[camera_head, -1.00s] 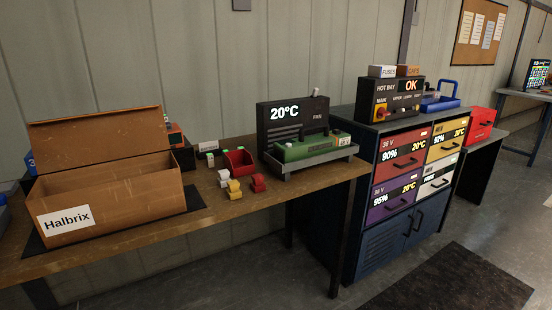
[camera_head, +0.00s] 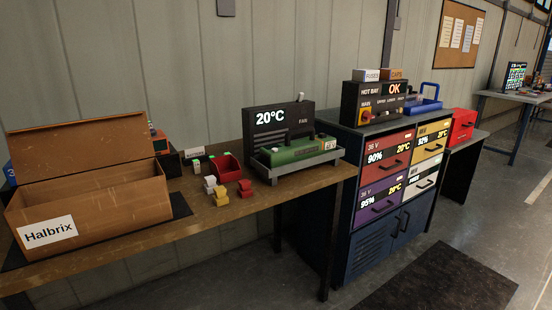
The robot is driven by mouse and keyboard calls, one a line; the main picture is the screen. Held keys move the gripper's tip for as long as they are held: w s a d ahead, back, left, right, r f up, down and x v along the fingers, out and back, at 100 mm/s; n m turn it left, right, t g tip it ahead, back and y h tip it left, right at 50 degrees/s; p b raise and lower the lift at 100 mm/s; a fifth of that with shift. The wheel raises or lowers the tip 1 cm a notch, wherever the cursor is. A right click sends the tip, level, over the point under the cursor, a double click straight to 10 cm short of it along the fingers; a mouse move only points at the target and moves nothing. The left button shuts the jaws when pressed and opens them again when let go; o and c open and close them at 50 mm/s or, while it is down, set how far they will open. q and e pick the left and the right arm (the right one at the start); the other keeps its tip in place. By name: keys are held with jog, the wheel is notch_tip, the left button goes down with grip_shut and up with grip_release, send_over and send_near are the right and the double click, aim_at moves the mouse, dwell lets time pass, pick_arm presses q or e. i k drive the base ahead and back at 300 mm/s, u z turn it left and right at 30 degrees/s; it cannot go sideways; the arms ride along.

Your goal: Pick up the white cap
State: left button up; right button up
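A small white cap (camera_head: 210,184) sits on the wooden workbench (camera_head: 290,192), in front of a red open bin (camera_head: 226,169). A yellow cap (camera_head: 221,197) is just in front of it and to the right, and a red cap (camera_head: 245,188) lies further right. The white cap is small in the picture, and the yellow cap may cover part of its lower edge. Neither of my grippers is in view.
An open cardboard box marked Halbrix (camera_head: 95,210) stands on a dark mat at the left. A green unit in a grey tray (camera_head: 300,155) stands to the right of the caps. A blue cabinet with coloured drawers (camera_head: 385,175) stands beside the bench.

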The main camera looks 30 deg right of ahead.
aim_at(210, 181)
jog(key=z, duration=0.2)
jog(key=i, duration=1.9)
jog(key=z, duration=0.45)
